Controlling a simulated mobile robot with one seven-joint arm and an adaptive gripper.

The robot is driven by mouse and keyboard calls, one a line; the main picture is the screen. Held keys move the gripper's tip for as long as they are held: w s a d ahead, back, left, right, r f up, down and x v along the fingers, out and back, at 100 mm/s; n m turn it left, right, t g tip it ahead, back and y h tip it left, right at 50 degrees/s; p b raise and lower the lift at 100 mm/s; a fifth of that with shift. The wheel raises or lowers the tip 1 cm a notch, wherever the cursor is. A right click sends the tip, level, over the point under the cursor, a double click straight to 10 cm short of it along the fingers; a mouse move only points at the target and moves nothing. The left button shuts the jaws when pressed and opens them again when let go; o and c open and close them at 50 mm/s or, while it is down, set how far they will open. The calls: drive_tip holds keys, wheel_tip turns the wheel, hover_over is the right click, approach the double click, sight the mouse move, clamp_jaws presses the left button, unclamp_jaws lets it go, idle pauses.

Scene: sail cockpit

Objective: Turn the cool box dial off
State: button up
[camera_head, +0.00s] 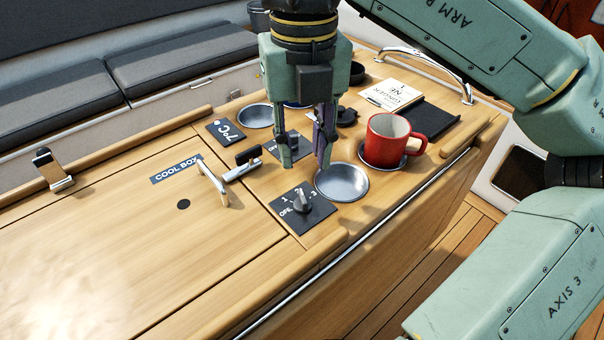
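The dial (301,203) is a grey knob on a black square plate marked OFF, 1, 2 and 3, set in the wooden top near its front edge. Its pointer appears to face the 2, away from OFF. The COOL BOX label (176,168) is on the wooden lid to the left. My gripper (306,162) points down with its fingers apart and nothing visible between them. It appears above and behind the dial, apart from it. A second black plate (273,149) with a knob lies behind my fingers, partly hidden.
A metal bowl-like recess (342,182) lies right of the dial, and a red mug (391,140) stands beyond it. A notebook (394,95) lies behind. The wooden lid (110,250) is clear.

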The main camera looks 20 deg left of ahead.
sight(303, 196)
wheel_tip(303, 196, down, 8)
drive_tip(key=shift+f+p, duration=0.25)
drive_tip(key=shift+p, duration=0.5)
drive_tip(key=shift+c, duration=0.5)
clamp_jaws()
